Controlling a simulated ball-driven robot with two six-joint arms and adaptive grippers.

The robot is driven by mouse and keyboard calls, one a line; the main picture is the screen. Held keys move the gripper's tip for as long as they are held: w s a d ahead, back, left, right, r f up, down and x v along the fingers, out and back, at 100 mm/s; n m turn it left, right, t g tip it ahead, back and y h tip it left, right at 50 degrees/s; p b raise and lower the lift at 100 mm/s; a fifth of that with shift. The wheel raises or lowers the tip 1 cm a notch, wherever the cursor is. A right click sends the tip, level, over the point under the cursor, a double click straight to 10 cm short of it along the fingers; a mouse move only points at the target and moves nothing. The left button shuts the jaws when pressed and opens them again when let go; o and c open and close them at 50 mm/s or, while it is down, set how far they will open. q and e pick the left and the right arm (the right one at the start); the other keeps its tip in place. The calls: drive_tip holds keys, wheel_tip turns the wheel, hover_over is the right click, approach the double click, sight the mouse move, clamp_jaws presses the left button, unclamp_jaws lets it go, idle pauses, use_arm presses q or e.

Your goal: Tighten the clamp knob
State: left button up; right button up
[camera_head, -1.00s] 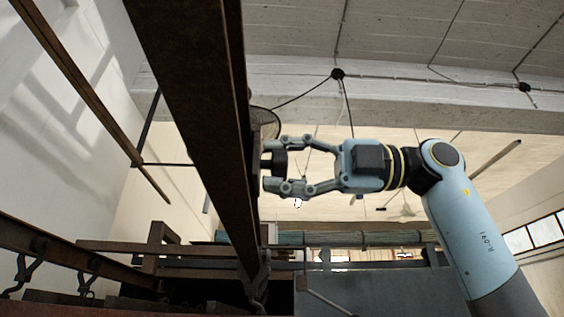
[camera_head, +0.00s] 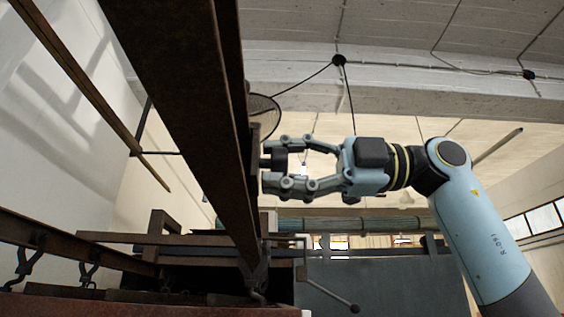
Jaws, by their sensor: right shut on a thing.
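The clamp knob (camera_head: 277,160) is a small dark piece at the right side of the rusty brown rail (camera_head: 190,110), which runs steeply through the view. My right gripper (camera_head: 268,165) comes in from the right and is shut on the knob, one finger above it and one below. The fingers cover part of the knob, so its contact with the rail is hard to see. My left gripper is not in view.
A round wire-edged disc (camera_head: 264,112) sits behind the rail, above the gripper. Below are dark beams with hooks (camera_head: 88,268), a crank handle (camera_head: 330,292) and a grey-blue panel (camera_head: 385,285). Open space lies right of the rail, under the ceiling.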

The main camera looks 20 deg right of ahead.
drive_tip(key=o, duration=1.2)
drive_tip(key=v, duration=1.2)
